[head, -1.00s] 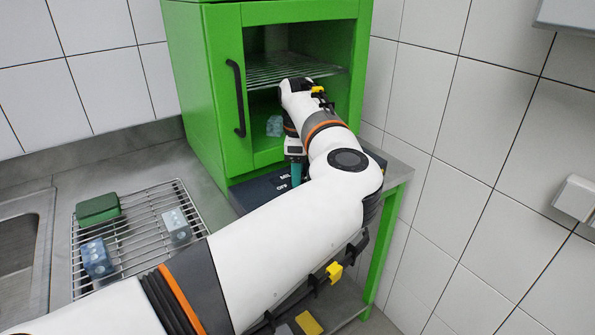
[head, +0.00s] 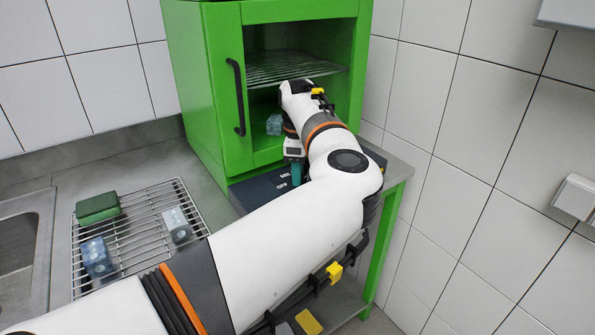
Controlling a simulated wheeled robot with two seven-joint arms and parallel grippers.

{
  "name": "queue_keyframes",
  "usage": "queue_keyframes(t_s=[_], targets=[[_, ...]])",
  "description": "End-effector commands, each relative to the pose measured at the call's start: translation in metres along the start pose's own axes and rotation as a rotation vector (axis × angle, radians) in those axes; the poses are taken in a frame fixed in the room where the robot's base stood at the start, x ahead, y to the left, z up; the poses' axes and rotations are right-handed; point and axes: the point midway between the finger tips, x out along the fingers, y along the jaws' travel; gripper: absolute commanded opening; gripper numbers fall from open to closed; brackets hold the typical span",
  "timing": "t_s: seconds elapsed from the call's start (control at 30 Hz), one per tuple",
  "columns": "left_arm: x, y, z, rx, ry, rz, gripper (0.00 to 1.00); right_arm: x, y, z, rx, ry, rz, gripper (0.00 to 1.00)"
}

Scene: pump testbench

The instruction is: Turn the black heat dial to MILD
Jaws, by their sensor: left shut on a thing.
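The dark control panel (head: 262,191) lies below the green cabinet and bears small white labels. The black heat dial itself is hidden behind my left gripper and arm, so its pointer cannot be read. My left gripper (head: 296,173), with teal fingers, points down at the panel beside the labels. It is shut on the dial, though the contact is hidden. My right gripper is not in view.
The green cabinet (head: 207,85) is open in front, with a wire shelf (head: 285,70) and a bluish block (head: 274,124) inside. On the left, a wire rack (head: 135,225) holds a green block (head: 98,208) and two bluish blocks. A sink (head: 20,255) is beside it.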

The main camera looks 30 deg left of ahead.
Motion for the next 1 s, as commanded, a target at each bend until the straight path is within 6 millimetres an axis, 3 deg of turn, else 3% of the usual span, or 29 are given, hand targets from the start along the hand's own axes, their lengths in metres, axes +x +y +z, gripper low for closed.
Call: queue_keyframes(t_s=[0.27, 1.0], targets=[[0.000, 0.000, 0.000, 0.182, 0.000, 0.001, 0.07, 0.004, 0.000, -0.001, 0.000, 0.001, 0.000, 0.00], [0.000, 0.000, 0.000, 0.882, 0.000, 0.001, 0.07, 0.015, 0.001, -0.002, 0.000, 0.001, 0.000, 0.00]])
